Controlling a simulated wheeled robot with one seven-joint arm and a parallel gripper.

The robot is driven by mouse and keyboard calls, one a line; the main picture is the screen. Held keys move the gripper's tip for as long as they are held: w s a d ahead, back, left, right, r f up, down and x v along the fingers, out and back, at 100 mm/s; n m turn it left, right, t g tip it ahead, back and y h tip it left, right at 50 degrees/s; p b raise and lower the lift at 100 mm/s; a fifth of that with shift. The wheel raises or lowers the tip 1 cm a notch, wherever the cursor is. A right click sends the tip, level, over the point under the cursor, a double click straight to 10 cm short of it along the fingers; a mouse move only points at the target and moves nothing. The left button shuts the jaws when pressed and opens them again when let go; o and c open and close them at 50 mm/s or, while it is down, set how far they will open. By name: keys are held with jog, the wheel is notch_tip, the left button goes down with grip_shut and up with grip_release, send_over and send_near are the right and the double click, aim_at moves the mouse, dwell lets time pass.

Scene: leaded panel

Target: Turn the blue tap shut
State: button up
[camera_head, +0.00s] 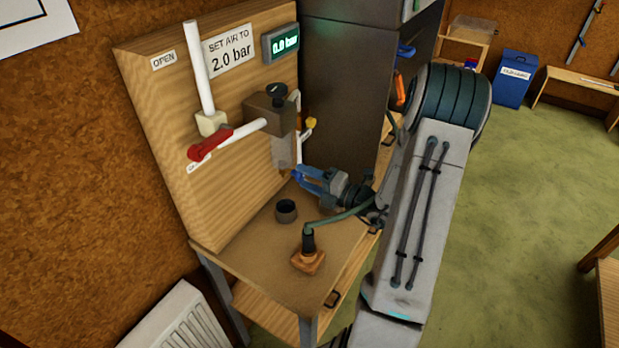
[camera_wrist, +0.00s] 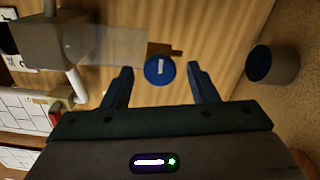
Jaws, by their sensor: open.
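The blue tap (camera_wrist: 160,70) shows in the wrist view as a round blue knob with a pale mark across its face. It lies between and just beyond the fingertips of my gripper (camera_wrist: 160,76), which is open with a finger to either side. I cannot tell whether either finger touches it. In the head view my gripper (camera_head: 298,181) reaches in from the right, near the wooden panel (camera_head: 225,150). There the tap is mostly hidden by the blue fingers.
A red-handled valve (camera_head: 210,142) on white pipe and a dark regulator block (camera_head: 272,108) stand left of and above my gripper. A display (camera_head: 280,43) reads 0.0 bar beside a "SET AIR TO 2.0 bar" sign (camera_head: 229,50). A dark cup (camera_head: 286,210) and a hose fitting (camera_head: 308,245) stand on the bench below.

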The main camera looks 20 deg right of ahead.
jog(key=b+v, duration=0.3)
jog(key=v, duration=1)
jog(key=shift+s+d, duration=0.25)
jog(key=shift+s, duration=0.05)
jog(key=shift+a, duration=0.1)
jog(key=s+a+r+n+g+y+b, duration=0.2)
jog(key=s+a+n+g, duration=0.1)
jog(key=a+n+g, duration=1.05)
jog(key=s+a+r+n+h, duration=0.1)
jog(key=n+h, duration=0.3)
jog(key=n, duration=0.6)
jog(key=s+a+r+n+t+h+b, duration=0.1)
jog(key=s+a+n+h, duration=0.2)
jog(key=n, duration=0.8)
jog(key=s+a+r+n+t+h, duration=0.1)
jog(key=s+n+h, duration=0.3)
jog(key=n, duration=0.6)
jog(key=shift+a+r+h, duration=0.5)
jog(key=shift+a+r, duration=0.1)
